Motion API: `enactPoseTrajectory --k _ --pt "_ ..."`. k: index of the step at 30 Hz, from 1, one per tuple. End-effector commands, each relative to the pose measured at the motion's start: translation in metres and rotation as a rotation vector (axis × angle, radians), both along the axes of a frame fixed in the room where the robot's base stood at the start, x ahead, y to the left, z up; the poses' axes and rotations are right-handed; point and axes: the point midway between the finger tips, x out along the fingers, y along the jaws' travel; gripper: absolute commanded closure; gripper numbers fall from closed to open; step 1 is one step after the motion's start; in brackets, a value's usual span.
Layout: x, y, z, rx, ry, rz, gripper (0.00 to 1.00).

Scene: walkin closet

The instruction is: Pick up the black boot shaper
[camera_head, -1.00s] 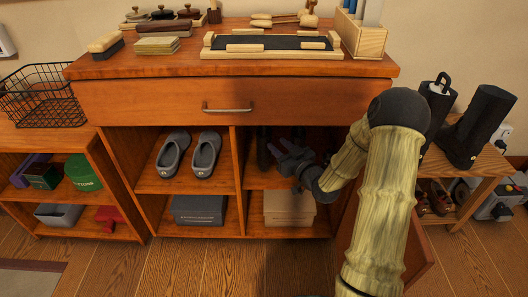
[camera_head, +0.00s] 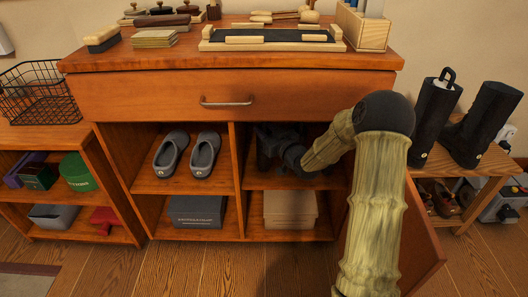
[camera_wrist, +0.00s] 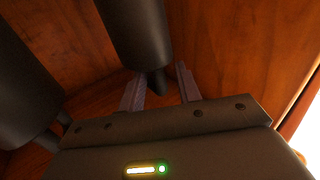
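In the wrist view, a black boot shaper (camera_wrist: 138,35) with a thick rounded body and a narrower end stands in a wooden compartment. A second similar black shape (camera_wrist: 22,85) is at the left. My gripper (camera_wrist: 160,86) is open, with one finger on each side of the first one's narrow end. Gaps show beside that end; I cannot tell whether a finger touches it. In the head view, my gripper (camera_head: 280,145) is inside the upper right compartment of the cabinet (camera_head: 240,185). The dark shapes there are mostly hidden by shadow and my gripper.
Grey clogs (camera_head: 188,155) sit in the compartment to the left. A cardboard box (camera_head: 290,208) is below. An open cabinet door (camera_head: 424,235) stands at the right. Black boots (camera_head: 480,125) are on a bench, one with a looped handle at its top.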

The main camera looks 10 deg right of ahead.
Motion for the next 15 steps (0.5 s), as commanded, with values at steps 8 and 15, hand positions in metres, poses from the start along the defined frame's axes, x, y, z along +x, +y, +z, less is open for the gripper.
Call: enactPoseTrajectory --k 8,15 --pt "0.011 0.0047 0.0001 0.0 0.001 0.0 0.66" --pt "0.0108 0.0045 0.0001 0.0 0.001 0.0 0.66"
